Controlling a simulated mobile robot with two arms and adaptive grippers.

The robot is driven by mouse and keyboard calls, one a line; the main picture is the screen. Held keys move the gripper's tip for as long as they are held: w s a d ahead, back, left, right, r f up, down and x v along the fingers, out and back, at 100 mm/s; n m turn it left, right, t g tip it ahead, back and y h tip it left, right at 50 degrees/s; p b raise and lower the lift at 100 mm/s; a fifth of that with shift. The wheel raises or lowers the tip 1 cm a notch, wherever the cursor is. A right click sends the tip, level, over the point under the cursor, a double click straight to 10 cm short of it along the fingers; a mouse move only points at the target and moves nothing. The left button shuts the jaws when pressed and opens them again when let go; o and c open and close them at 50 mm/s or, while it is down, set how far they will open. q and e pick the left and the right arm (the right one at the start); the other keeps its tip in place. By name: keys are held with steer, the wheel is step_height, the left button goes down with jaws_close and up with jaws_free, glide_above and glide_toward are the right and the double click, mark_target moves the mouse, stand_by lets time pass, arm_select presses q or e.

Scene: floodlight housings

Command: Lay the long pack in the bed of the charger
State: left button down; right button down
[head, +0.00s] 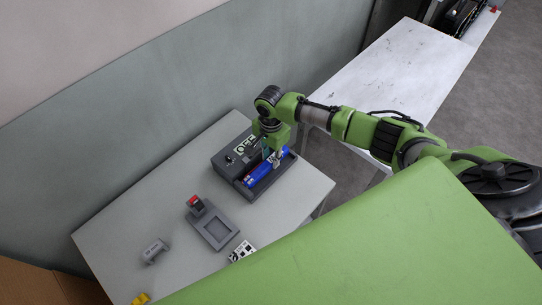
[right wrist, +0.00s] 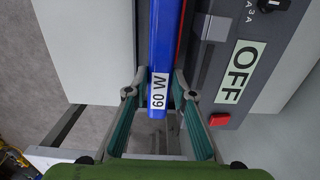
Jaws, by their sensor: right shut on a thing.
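The charger (head: 229,162) is a dark grey box on the light table, with a bed along its front side. In the right wrist view, the charger (right wrist: 277,70) shows an OFF label and a red button. The long pack (head: 258,178) is blue and lies lengthwise over the bed; I cannot tell whether it rests on the bed floor. My right gripper (head: 277,156) is shut on the pack near its right end. In the right wrist view, the pack (right wrist: 166,50) with a "60 W" label runs between the fingers (right wrist: 161,98). My left gripper is out of view.
A grey tray-like fixture (head: 229,238) with a red-topped block stands left of the charger. A small white-and-black piece (head: 242,251), a grey spool-like part (head: 155,251) and a yellow item (head: 140,299) lie nearer. Another white table (head: 410,70) stands behind my right arm.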

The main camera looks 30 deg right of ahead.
steer(key=shift+f+b, duration=0.35)
steer(key=shift+f, duration=0.85)
stand_by(0.5)
steer(key=c, duration=1.6)
jaws_free()
steer(key=shift+c, duration=0.2)
steer(key=shift+s+r, duration=0.1)
steer(key=shift+r, duration=0.05)
